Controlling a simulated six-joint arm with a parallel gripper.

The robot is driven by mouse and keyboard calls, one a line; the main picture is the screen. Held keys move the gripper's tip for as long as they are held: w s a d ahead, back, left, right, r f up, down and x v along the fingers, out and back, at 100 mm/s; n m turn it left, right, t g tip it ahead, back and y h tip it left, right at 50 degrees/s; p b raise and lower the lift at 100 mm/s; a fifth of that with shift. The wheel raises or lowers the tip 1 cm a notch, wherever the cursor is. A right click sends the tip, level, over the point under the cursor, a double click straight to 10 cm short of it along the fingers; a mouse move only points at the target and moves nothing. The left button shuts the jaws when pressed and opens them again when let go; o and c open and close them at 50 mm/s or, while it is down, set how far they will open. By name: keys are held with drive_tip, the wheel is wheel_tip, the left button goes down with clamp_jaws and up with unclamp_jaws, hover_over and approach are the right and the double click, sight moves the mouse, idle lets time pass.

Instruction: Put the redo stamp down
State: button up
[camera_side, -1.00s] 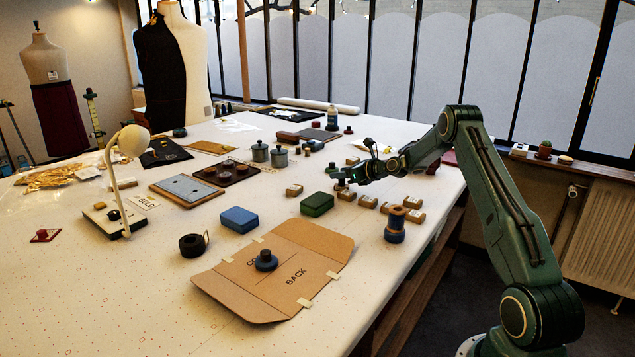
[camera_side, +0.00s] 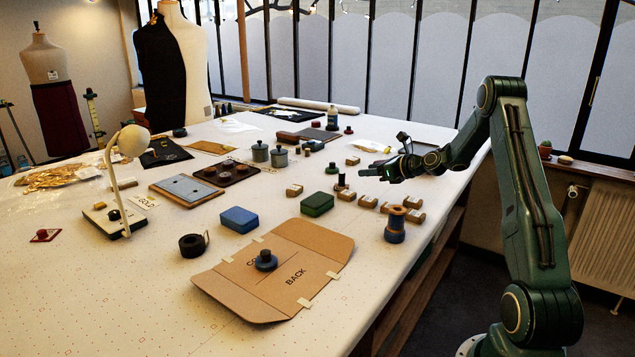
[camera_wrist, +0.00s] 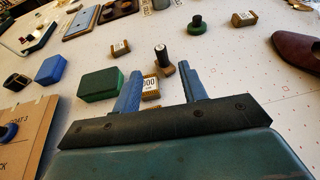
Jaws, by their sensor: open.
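A small stamp with a dark upright handle and a brownish base (camera_side: 341,184) stands upright on the table, just right of the green box. No label on it can be read, so I cannot confirm that it is the redo stamp. In the wrist view the same stamp (camera_wrist: 164,58) stands beyond my fingertips, clear of them. My gripper (camera_side: 377,171) is open and empty, to the right of the stamp and above the table. Its two blue fingers (camera_wrist: 160,78) are spread apart in the wrist view.
Several small labelled blocks (camera_side: 367,201) lie near the stamp. A green round-based stamp (camera_wrist: 197,27) stands farther back. A green box (camera_side: 317,204), a blue box (camera_side: 238,219) and a spool (camera_side: 395,226) stand nearby. A card folder (camera_side: 228,282) with another stamp (camera_side: 266,262) lies in front.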

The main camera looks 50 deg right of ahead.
drive_tip(key=shift+s, duration=0.2)
idle(0.5)
drive_tip(key=s+a+r+n+g+y, duration=0.1)
drive_tip(key=a+r+n+g, duration=0.1)
drive_tip(key=a+r+n, duration=0.5)
drive_tip(key=s+a+r+n+g+y, duration=0.1)
drive_tip(key=a+n, duration=0.4)
drive_tip(key=a, duration=0.5)
drive_tip(key=s+a+r+n+g, duration=0.15)
drive_tip(key=a+r+n, duration=0.25)
drive_tip(key=a+n, duration=0.4)
drive_tip(key=s+a+n+g, duration=0.2)
drive_tip(key=s+a+n, duration=0.5)
drive_tip(key=s, duration=0.5)
drive_tip(key=s+a+n+g, duration=0.2)
drive_tip(key=s+a+n, duration=0.6)
drive_tip(key=s, duration=0.5)
drive_tip(key=shift+s+n+h, duration=0.15)
drive_tip(key=shift+n+h, duration=0.25)
drive_tip(key=shift+n, duration=0.6)
drive_tip(key=shift+o, duration=0.6)
drive_tip(key=shift+r, duration=0.1)
